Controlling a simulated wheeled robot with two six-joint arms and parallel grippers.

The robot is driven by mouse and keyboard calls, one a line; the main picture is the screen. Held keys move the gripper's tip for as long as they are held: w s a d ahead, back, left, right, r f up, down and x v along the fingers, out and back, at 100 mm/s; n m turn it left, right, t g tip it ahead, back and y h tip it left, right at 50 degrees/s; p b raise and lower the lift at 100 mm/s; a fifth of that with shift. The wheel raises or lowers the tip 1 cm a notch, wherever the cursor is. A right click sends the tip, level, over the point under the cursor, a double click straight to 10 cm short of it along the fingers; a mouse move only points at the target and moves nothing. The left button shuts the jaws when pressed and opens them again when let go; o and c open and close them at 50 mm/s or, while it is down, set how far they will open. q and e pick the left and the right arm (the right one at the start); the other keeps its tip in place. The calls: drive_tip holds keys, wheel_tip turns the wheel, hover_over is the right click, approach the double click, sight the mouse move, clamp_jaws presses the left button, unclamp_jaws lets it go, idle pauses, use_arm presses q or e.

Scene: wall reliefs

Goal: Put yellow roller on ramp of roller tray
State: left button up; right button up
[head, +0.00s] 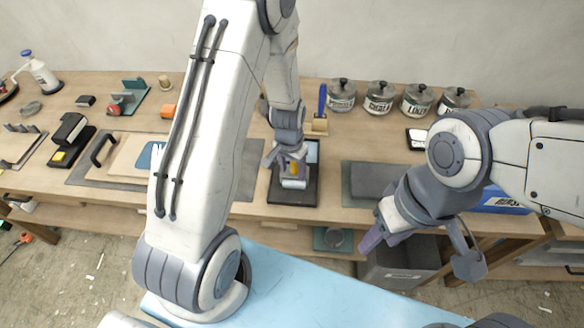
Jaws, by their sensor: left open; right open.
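The dark roller tray (279,192) lies on the wooden bench near its front edge, in the middle of the head view. A roller with a yellow part (294,169) and a pale cylinder (294,184) lies at the tray's front part, seemingly touching it. My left gripper (287,158) points down over the tray, open, with its fingers around or just above the yellow part. My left arm and gripper hide part of the tray. My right gripper (420,250) is open and empty, in front of the bench at the right.
Several labelled tins (379,97) and a blue-handled brush (321,102) stand behind the tray. A dark slab (374,180) lies to its right, and a grey board (247,175) to its left. A grey bin (402,262) stands below the bench. A blue surface (300,290) is in front.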

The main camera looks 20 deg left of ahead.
use_arm(q)
drive_tip(key=shift+r+p, duration=0.45)
drive_tip(key=shift+r, duration=0.1)
wheel_tip(320, 180, up, 12)
drive_tip(key=s+b, duration=0.1)
drive_tip(key=b, duration=0.1)
drive_tip(key=s+d+r+m, duration=0.2)
drive_tip(key=s+d+r, duration=0.1)
drive_tip(key=s+d, duration=0.4)
drive_tip(key=s+d+r+m+g, duration=0.1)
drive_tip(key=s+d+r+m, duration=0.2)
drive_tip(key=s+d, duration=0.4)
drive_tip(key=s+r, duration=0.1)
drive_tip(key=s, duration=0.6)
drive_tip(key=shift+s+r+h, duration=0.25)
drive_tip(key=shift+h, duration=0.15)
